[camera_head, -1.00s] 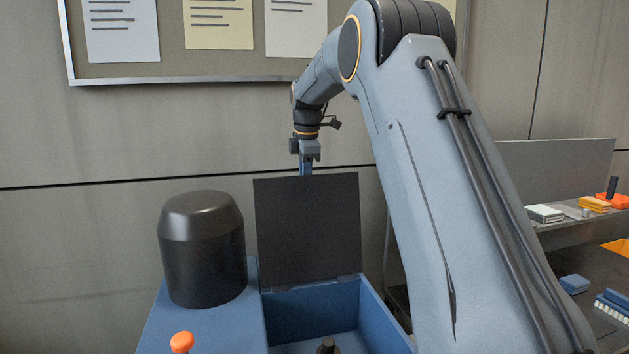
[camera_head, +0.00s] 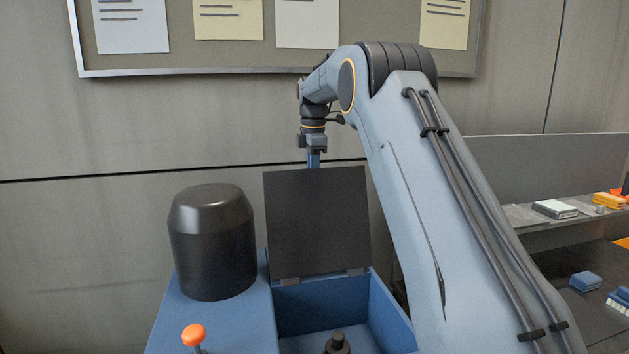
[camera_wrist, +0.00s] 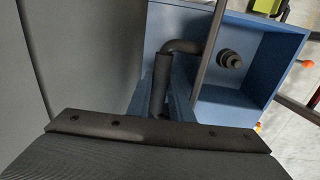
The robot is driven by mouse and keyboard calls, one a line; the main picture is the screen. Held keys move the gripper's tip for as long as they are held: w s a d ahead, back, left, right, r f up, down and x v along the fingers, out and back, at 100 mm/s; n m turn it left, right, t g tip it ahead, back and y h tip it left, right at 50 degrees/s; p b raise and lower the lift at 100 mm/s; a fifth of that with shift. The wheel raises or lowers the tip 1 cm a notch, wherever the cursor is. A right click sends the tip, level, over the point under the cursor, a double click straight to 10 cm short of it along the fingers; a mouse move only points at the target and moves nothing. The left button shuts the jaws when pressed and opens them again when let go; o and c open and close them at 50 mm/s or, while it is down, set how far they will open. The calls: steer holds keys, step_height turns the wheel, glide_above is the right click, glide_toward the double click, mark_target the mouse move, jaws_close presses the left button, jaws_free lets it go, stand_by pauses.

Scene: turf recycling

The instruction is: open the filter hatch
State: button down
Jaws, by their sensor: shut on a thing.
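The filter hatch is a dark square lid (camera_head: 318,222) standing upright at the back edge of a blue open box (camera_head: 392,308). Its hinges show along its lower edge. My gripper (camera_head: 313,158) reaches down behind the lid's top edge, and its fingertips are hidden there. In the wrist view, the blue fingers (camera_wrist: 162,88) are shut on a dark bent bar handle (camera_wrist: 183,47) on the lid's wall side. The lid shows there nearly edge-on as a thin grey strip (camera_wrist: 208,48). Inside the box is a dark round knob-like part (camera_wrist: 230,59).
A black rounded cylinder (camera_head: 213,245) stands on the blue housing left of the lid. An orange-tipped lever (camera_head: 194,334) is in front of it. The wall (camera_head: 100,235) is close behind. A shelf with small items (camera_head: 556,209) is at the right.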

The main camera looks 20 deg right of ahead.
steer(key=c, duration=1.9)
jaws_free()
steer(key=shift+w+a+f, duration=0.25)
steer(key=shift+w+a, duration=0.05)
steer(key=shift+d+r, duration=0.1)
steer(key=shift+r, duration=0.05)
steer(key=shift+r+b, duration=0.3)
steer(key=shift+r, duration=0.05)
steer(key=r, duration=0.2)
steer(key=r+b, duration=0.1)
steer(key=r, duration=0.1)
steer(key=r+b, duration=0.1)
steer(key=r, duration=0.2)
steer(key=shift+s, duration=0.3)
